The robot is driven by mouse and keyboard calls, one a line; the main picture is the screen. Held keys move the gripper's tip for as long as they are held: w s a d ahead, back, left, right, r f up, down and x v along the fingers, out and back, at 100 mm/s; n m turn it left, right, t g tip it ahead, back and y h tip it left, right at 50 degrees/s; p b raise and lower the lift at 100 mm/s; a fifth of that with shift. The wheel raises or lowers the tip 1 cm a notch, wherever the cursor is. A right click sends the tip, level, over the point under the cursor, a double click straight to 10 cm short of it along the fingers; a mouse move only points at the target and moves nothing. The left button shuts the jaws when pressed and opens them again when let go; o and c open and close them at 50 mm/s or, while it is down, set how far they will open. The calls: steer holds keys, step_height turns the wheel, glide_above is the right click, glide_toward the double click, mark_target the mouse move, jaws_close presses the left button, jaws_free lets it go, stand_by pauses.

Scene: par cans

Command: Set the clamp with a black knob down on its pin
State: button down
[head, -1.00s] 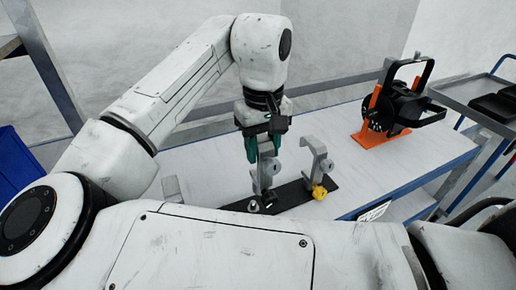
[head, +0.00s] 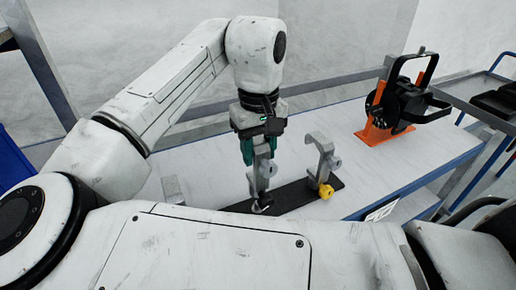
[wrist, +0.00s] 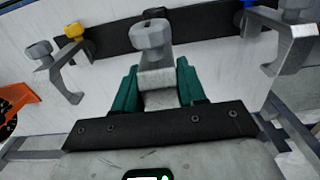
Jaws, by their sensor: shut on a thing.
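My gripper (head: 260,160), with green fingers, is shut on a grey clamp (head: 263,178) and holds it upright over the black strip (head: 295,196) on the table. The clamp's black knob (head: 262,205) is at its lower end, close above or at the strip. The pin is hidden behind the clamp, so I cannot tell whether the clamp is around it or touching the strip. In the wrist view the held clamp (wrist: 152,62) sits between the green fingers (wrist: 186,82), with the dark strip (wrist: 110,38) beyond it.
A grey clamp (head: 320,155) with a yellow knob (head: 326,192) stands on the strip's right end. Another grey clamp (wrist: 290,40) shows at the wrist view's right. A black lamp (head: 398,104) on an orange stand (head: 374,133) is at the back right. The table (head: 215,160) is clear behind the strip.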

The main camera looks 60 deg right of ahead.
steer(key=shift+f+b, duration=1.1)
steer(key=shift+f, duration=0.6)
steer(key=shift+s+p, duration=0.1)
steer(key=shift+p, duration=0.4)
steer(key=shift+f+b, duration=0.3)
steer(key=shift+f, duration=1)
steer(key=shift+c, duration=0.4)
jaws_free()
steer(key=shift+r, duration=0.1)
stand_by(0.6)
steer(key=shift+r+p, duration=5.4)
steer(key=shift+p, duration=0.2)
